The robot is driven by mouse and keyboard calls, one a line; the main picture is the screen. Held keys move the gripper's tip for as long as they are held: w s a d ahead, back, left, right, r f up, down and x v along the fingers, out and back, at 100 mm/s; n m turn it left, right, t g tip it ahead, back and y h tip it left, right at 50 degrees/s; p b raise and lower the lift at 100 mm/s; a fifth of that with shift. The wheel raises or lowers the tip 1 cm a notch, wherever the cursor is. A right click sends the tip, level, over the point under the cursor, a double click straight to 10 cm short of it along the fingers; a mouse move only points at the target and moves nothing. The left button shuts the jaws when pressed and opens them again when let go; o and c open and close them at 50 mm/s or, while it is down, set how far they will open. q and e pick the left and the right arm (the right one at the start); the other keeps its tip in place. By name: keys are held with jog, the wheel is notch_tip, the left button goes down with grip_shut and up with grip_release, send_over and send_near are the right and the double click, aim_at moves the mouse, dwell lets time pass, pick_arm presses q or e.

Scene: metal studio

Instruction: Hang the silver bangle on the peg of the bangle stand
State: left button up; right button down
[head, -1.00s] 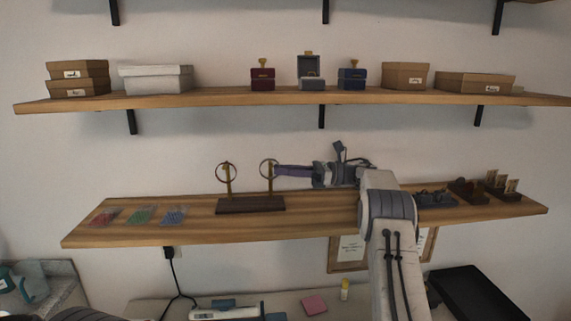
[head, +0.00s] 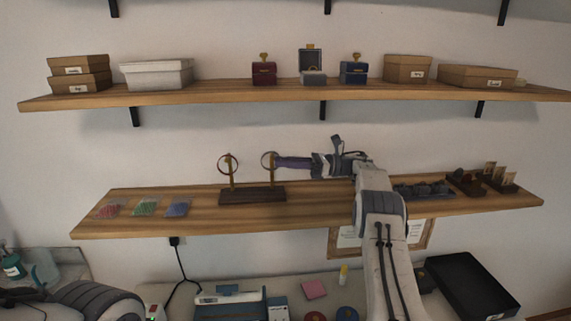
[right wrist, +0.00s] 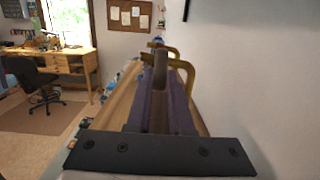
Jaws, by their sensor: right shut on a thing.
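The bangle stand (head: 252,197) has a dark wooden base and two upright brass posts. It stands on the lower wooden shelf. A thin ring (head: 219,164) hangs at the left post. Another thin ring, the silver bangle (head: 262,160), is at the top of the right post and looks dark here. My right gripper (head: 281,161) reaches in from the right and is shut on its right side. I cannot tell whether it rests on the peg. In the right wrist view, the purple fingers (right wrist: 160,100) point at bent brass pegs (right wrist: 184,68); the bangle is not clear there. My left gripper is out of view.
Bead packets (head: 146,208) lie left of the stand on the shelf (head: 320,205). An upper shelf (head: 220,93) holds boxes. A black tray (head: 470,288) and other items are below.

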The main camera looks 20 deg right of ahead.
dwell(0.4)
jog(key=c, duration=0.7)
grip_release()
jog(key=shift+c, duration=0.2)
